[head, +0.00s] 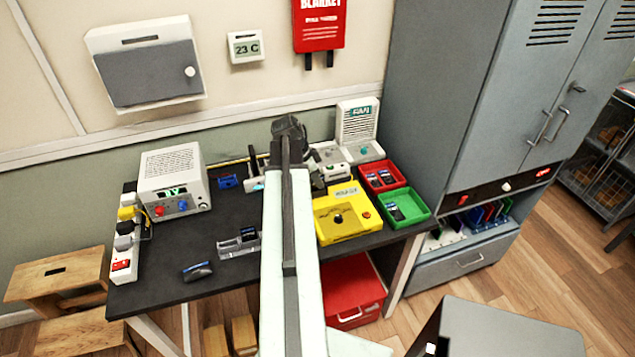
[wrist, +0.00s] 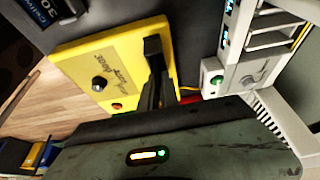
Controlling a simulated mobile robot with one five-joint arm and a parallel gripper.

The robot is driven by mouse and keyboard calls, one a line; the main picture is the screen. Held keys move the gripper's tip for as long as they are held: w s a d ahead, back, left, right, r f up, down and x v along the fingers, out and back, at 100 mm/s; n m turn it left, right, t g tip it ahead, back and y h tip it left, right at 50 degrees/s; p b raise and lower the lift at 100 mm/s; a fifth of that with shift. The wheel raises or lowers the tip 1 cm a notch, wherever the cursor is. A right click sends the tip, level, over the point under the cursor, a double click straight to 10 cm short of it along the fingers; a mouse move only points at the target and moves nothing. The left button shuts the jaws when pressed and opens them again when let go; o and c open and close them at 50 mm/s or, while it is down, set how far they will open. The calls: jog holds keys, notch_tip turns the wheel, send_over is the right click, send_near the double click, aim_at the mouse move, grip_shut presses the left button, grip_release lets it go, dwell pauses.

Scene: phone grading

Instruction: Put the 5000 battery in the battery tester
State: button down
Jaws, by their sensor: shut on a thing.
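My gripper (wrist: 158,72) is shut on a small dark thing over the right side of the yellow box in the wrist view. The held thing is dark against dark fingers, so I cannot read a label on it. A dark blue piece (wrist: 42,10) with a number starting with 50 is cut off at the wrist view's top left corner. In the head view a clear holder with dark pieces (head: 238,243) stands left of my arm, and a dark battery-like piece (head: 197,271) lies near the front edge. The yellow box (head: 340,212) has a black knob and red button; its lettering is unclear.
A red bin (head: 365,185) and a green bin (head: 421,204) with dark pieces stand right of the yellow box. A white instrument (head: 172,178) is at back left, a white device (head: 357,130) at back right. A grey cabinet (head: 440,100) borders the table. The front left has free room.

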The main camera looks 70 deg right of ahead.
jog(key=shift+f, duration=0.1)
jog(key=c, duration=1.5)
grip_release()
jog(key=p+v, duration=0.7)
jog(key=v, duration=0.1)
jog(key=shift+f, duration=0.1)
